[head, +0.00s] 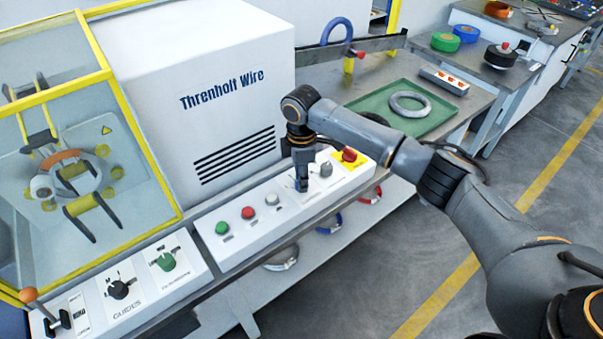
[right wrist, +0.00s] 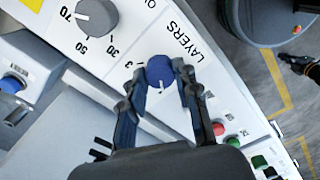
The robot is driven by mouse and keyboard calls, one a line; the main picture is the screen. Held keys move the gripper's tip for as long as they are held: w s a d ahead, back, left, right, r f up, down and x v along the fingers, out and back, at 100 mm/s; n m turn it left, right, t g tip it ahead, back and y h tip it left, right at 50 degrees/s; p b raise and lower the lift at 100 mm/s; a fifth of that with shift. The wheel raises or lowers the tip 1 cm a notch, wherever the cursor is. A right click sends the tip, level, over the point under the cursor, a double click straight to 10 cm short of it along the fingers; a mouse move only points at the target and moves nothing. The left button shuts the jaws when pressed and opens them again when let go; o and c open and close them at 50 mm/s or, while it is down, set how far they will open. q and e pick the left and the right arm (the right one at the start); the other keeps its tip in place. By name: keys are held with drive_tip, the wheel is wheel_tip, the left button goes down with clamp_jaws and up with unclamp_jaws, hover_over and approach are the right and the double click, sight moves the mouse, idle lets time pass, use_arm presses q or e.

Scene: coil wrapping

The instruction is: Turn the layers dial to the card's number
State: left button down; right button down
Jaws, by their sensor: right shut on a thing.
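My right gripper (head: 302,186) reaches down to the control panel on the front of the white machine. In the right wrist view, its two dark fingers (right wrist: 160,90) are shut on the blue layers dial (right wrist: 159,71), one finger on each side. The word LAYERS is printed beside the dial, and a "3" shows near its edge. A pale pointer mark shows on the dial, but I cannot read its setting. In the head view the gripper hides most of the dial. I cannot make out a card. A dark gripper-like shape (right wrist: 300,68), probably my left gripper, shows small at the right edge.
A grey knob (head: 326,169) and a red emergency button (head: 349,155) sit to the right of the gripper. Red (head: 248,212) and green (head: 222,228) buttons sit to the left. A green tray (head: 438,126) with a grey coil (head: 410,104) lies on the bench behind the arm.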

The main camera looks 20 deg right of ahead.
drive_tip(key=m+p, duration=0.4)
drive_tip(key=p, duration=0.1)
drive_tip(key=m+p, duration=0.2)
drive_tip(key=shift+a+r+p, duration=0.1)
drive_tip(key=shift+r+p, duration=0.15)
drive_tip(key=shift+p, duration=0.15)
drive_tip(key=shift+f+m+p, duration=0.1)
drive_tip(key=shift+m+p, duration=1)
drive_tip(key=shift+m, duration=0.1)
drive_tip(key=shift+f+m+p, duration=0.15)
drive_tip(key=shift+m+p, duration=0.7)
drive_tip(key=shift+m, duration=0.35)
drive_tip(key=c, duration=1)
unclamp_jaws()
